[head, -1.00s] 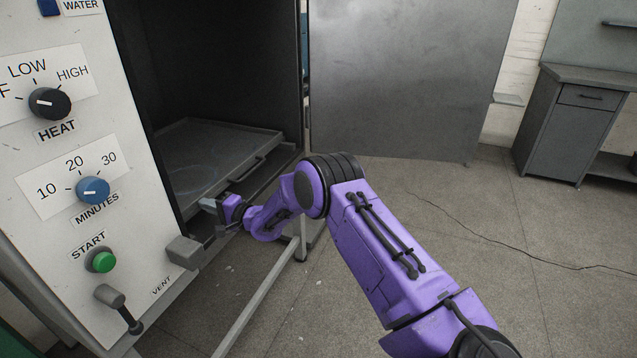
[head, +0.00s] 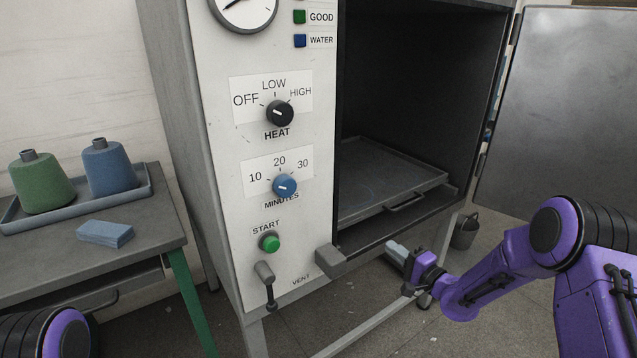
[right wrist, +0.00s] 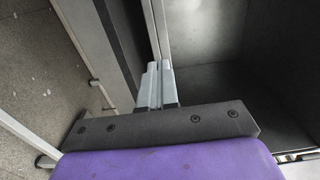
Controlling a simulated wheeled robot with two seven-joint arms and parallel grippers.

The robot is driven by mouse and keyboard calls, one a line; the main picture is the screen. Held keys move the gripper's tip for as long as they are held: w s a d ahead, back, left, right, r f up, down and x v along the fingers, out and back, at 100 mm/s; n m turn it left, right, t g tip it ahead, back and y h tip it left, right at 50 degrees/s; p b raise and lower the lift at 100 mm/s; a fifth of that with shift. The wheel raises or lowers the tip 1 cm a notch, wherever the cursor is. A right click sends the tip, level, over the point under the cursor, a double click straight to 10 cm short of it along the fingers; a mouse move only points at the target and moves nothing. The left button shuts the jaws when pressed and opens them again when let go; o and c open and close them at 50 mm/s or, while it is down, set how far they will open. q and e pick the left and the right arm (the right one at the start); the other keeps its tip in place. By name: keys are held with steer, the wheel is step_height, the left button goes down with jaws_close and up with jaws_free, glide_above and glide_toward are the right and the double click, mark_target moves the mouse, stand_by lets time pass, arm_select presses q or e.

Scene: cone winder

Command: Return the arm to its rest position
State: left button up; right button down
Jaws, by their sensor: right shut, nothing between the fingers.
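My purple right arm comes in from the right in the head view. Its right gripper (head: 393,252) is at the lower front edge of the open cabinet (head: 265,140), below the shelf tray. In the right wrist view its two grey fingers (right wrist: 158,88) are together with nothing between them. They point toward the cabinet's frame, and I cannot tell whether they touch it. A rounded part of my left arm (head: 65,335) shows at the bottom left of the head view. The left gripper is out of view.
The cabinet's door (head: 560,120) stands open at the right. Inside is a flat tray (head: 385,180) with a handle. A bucket (head: 464,232) stands on the floor.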

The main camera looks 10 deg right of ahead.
steer(key=s+a+f+n+g+h+p, duration=0.2)
steer(key=s+f+n+g+h, duration=0.35)
steer(key=s+f, duration=1)
steer(key=s+a+f+n+g+h+p, duration=0.1)
steer(key=s+g, duration=0.3)
steer(key=s, duration=0.8)
steer(key=s+a+f+g+h+p, duration=0.1)
steer(key=s+f+g+h, duration=0.2)
steer(key=s, duration=1)
steer(key=shift+s+f+n+g, duration=0.3)
steer(key=shift+f+n+g, duration=0.05)
steer(key=shift+g, duration=0.3)
steer(key=shift+a, duration=0.1)
